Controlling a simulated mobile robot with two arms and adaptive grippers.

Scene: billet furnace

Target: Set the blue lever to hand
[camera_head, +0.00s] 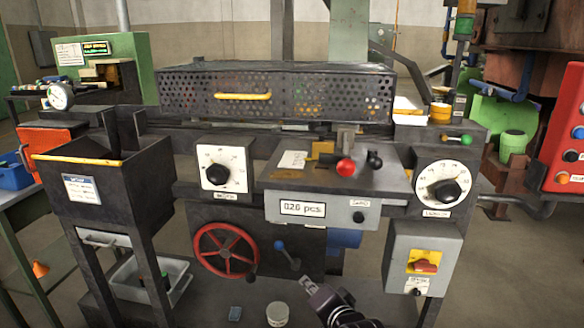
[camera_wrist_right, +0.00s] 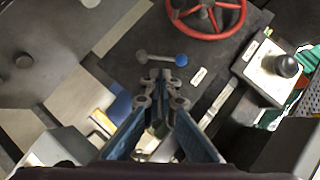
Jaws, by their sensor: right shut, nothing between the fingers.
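The blue lever is a short rod with a blue ball end (camera_head: 280,245), low on the machine front, to the right of the red handwheel. In the head view its rod slants down right from the ball. In the right wrist view the lever (camera_wrist_right: 181,60) shows the blue ball on the right and a grey knob at the other end. My right gripper (camera_head: 308,285) is just below and right of it in the head view. Its fingertips (camera_wrist_right: 158,82) are shut and empty, close to the rod in the wrist view; contact cannot be told. My left gripper is out of view.
The red handwheel (camera_head: 225,250) is left of the lever. A white plate (camera_wrist_right: 198,76) with unreadable text lies beside the lever. The grey box with a red switch (camera_head: 424,266) stands at right. A white jar (camera_head: 277,314) is below on the lower shelf.

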